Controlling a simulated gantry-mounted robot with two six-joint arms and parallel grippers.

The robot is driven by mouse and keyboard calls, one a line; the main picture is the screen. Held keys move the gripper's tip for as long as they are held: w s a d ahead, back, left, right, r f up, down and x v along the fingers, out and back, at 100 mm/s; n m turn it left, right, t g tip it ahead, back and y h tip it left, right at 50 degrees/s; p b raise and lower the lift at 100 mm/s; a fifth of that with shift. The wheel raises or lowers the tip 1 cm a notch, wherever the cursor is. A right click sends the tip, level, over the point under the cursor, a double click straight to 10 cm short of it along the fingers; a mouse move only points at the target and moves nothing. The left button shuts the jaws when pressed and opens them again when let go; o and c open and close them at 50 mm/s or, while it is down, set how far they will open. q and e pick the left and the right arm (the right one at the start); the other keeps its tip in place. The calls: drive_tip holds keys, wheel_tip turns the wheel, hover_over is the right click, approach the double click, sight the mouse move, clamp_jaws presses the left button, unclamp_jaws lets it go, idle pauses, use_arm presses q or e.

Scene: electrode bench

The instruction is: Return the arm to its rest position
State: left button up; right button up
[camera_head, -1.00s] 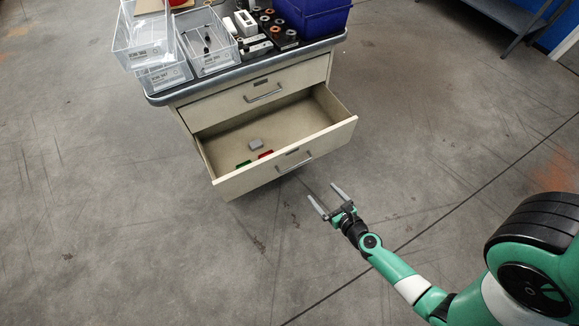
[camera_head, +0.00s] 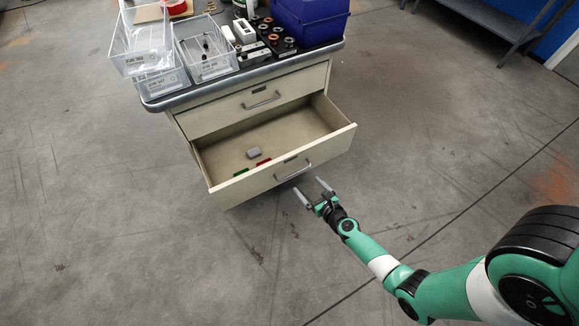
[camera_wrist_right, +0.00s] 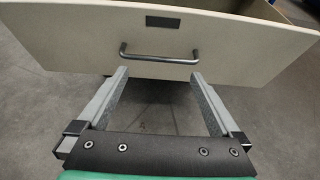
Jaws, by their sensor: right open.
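My right gripper (camera_head: 312,190) is open and empty, just in front of the open lower drawer (camera_head: 228,193) of the bench. In the right wrist view, its two fingers (camera_wrist_right: 157,84) point at the drawer front (camera_wrist_right: 75,38), with the metal handle (camera_wrist_right: 160,57) between and just beyond the tips. I cannot tell whether the fingers touch the drawer front. My left gripper is out of view.
The drawer holds a grey block (camera_head: 254,153), a red piece (camera_head: 263,162) and a green piece (camera_head: 241,172). Bare floor (camera_head: 120,240) surrounds the bench.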

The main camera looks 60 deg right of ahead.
idle(0.7)
drive_tip(key=p+v, duration=0.2)
drive_tip(key=v, duration=0.8)
